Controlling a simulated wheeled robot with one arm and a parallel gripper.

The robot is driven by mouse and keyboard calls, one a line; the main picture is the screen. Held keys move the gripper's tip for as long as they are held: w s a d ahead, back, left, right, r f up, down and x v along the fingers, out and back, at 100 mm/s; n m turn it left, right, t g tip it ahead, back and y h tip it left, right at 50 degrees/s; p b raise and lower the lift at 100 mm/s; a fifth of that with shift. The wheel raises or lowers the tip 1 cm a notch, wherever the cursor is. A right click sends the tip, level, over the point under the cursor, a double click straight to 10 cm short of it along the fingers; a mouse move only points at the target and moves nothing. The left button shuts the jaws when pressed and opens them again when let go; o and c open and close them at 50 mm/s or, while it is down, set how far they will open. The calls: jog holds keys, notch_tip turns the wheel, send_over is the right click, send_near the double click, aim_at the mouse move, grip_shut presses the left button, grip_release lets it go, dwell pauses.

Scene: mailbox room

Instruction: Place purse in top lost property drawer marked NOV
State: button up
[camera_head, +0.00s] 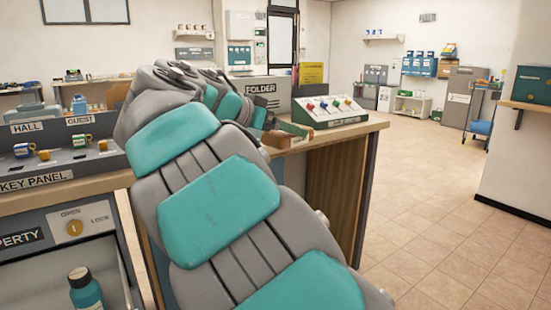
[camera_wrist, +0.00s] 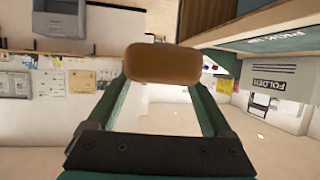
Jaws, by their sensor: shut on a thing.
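My gripper (camera_wrist: 163,72) is shut on a brown, rounded purse (camera_wrist: 163,60), held between the two green fingertips in the wrist view. In the head view my arm reaches away over the counter, and its end is mostly hidden behind its own links. An open drawer (camera_head: 125,280) shows at the lower left, under a panel with a sign ending in "PROPERTY" (camera_head: 20,240) and an OPEN/LOCK knob (camera_head: 74,228). A teal bottle (camera_head: 87,292) stands in the drawer. No NOV mark is readable.
A FOLDER box (camera_head: 262,92) and a switch console (camera_head: 328,110) stand near the arm's far end. Tiled floor (camera_head: 430,200) is clear at right.

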jog(key=w+d+f+n+t+y, duration=0.2)
jog(key=w+d+f+n+y, duration=0.1)
jog(key=w+f, duration=0.55)
jog(key=w+d+f+n+t+y, duration=0.1)
jog(key=w+d+f+n+y, duration=0.25)
jog(key=w+f, duration=0.45)
jog(key=s+d+f+n+y, duration=0.2)
jog(key=d+f+n+y, duration=0.15)
jog(key=f, duration=0.75)
jog(key=s+d+f+n+y, duration=0.2)
jog(key=s+f+y, duration=0.15)
jog(key=f, duration=0.65)
jog(key=s+d+f+n+y, duration=0.1)
jog(key=s+f+n+y, duration=0.3)
jog(key=s, duration=0.5)
jog(key=w+m+h, duration=0.1)
jog(key=m+h, duration=0.1)
jog(key=w+m+h, duration=0.2)
jog(key=h, duration=0.1)
jog(key=w+f+m+t+h, duration=0.1)
jog(key=w+m+h, duration=0.1)
jog(key=m+h, duration=0.1)
jog(key=shift+w, duration=0.25)
jog(key=shift+d, duration=0.1)
jog(key=shift+d, duration=0.1)
